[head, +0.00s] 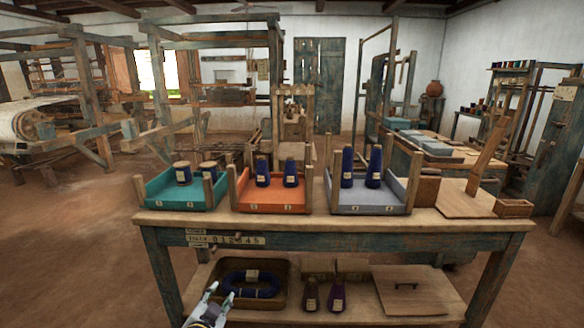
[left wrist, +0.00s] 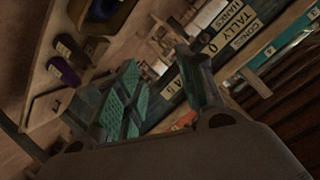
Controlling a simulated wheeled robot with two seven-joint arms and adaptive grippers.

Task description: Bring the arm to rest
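My left gripper (head: 221,291) shows at the bottom of the head view, in front of the wooden bench (head: 380,219) and at the level of its lower shelf. In the left wrist view its two fingers (left wrist: 160,62) stand apart with nothing between them, so it is open and empty. Part of it is cut off by the lower edge of the head view. My right gripper is in neither view.
Teal (head: 165,201), orange (head: 270,201) and grey (head: 368,202) trays holding spools stand on the bench. A brown tray (head: 282,299) with a blue hank, two dark cones (head: 311,295) and a board (head: 410,292) lie on the shelf. Open floor (head: 80,260) is at left.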

